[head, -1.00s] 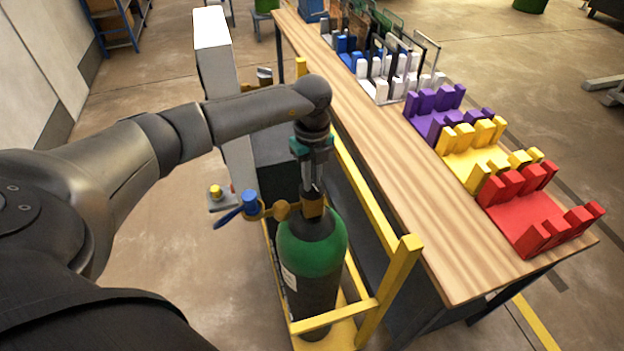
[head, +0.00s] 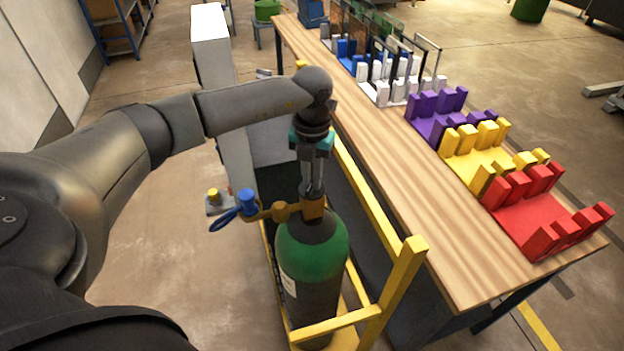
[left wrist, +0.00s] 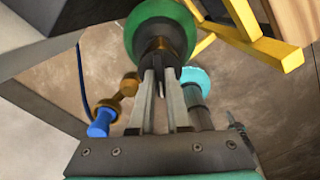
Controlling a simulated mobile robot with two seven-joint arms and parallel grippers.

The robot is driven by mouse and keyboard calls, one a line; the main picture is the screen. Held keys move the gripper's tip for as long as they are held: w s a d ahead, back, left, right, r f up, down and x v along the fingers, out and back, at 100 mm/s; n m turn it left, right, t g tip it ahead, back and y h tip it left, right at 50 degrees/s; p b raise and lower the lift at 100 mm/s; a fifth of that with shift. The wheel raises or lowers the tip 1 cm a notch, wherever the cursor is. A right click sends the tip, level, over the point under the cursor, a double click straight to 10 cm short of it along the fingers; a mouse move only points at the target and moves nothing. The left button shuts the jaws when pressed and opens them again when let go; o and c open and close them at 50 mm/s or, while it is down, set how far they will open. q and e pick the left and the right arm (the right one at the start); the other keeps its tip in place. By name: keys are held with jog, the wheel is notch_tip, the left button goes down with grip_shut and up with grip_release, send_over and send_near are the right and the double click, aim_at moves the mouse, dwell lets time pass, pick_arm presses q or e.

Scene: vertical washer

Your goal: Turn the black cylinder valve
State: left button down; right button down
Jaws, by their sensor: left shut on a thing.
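The gas cylinder (head: 312,250) has a green shoulder and a dark body, and stands upright in a yellow frame. A brass valve block (head: 313,207) sits on its top, with a brass regulator and a blue knob (head: 247,201) to its left. My left gripper (head: 312,188) points down onto the cylinder top from above. In the left wrist view its fingers (left wrist: 160,72) are shut on the dark valve at the cylinder's neck (left wrist: 160,48). The fingers mostly hide the black valve in the head view. My right gripper is not in view.
A yellow frame (head: 385,290) rises close beside the cylinder on the right. Beyond it is a long wooden table (head: 400,200) with red, yellow, purple, white and blue racks. A tall grey panel (head: 212,60) stands behind. The floor to the left is open.

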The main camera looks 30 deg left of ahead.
aim_at(312, 182)
pick_arm(q)
jog(key=shift+m, duration=0.6)
jog(key=shift+r, duration=0.1)
jog(key=c, duration=0.9)
grip_release()
notch_tip(312, 182, up, 15)
jog(key=shift+r+b, duration=0.1)
jog(key=shift+b, duration=0.75)
